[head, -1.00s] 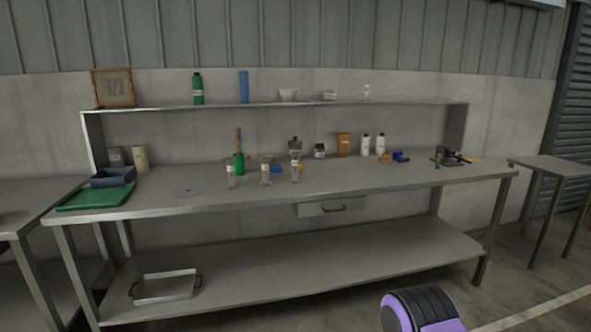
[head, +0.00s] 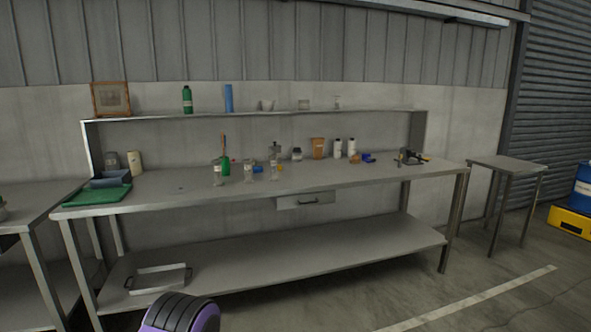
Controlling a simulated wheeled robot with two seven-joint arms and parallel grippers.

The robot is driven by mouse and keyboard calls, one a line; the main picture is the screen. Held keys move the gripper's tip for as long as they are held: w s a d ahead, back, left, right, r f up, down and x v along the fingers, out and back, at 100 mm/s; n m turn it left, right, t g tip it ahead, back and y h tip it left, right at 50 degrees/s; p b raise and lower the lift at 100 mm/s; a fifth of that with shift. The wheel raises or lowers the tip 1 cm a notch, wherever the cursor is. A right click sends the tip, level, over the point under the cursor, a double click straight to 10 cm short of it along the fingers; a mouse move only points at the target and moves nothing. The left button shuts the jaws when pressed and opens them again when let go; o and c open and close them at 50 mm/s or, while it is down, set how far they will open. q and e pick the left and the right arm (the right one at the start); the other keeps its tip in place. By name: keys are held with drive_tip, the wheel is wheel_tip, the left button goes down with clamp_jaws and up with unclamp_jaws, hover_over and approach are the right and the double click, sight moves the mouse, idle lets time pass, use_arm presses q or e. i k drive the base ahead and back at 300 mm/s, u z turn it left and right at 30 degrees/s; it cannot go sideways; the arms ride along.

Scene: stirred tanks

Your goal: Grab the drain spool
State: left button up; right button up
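I cannot pick out a drain spool for certain in the head view. The steel workbench (head: 330,183) holds several small items, too small to tell in detail. Neither of my grippers is in view.
A steel tray (head: 160,278) lies on the lower shelf. A green tray (head: 97,196) and a dark bin (head: 110,179) sit at the bench's left end. A small side table (head: 508,163) and a blue drum (head: 583,185) stand right. Floor between bench and side table is open.

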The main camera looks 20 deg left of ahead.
sight(273, 156)
drive_tip(key=u, duration=0.7)
drive_tip(key=i, duration=0.65)
drive_tip(key=u, duration=0.95)
drive_tip(key=i, duration=0.9)
drive_tip(key=z, duration=0.75)
drive_tip(key=i, duration=0.65)
drive_tip(key=z, duration=0.75)
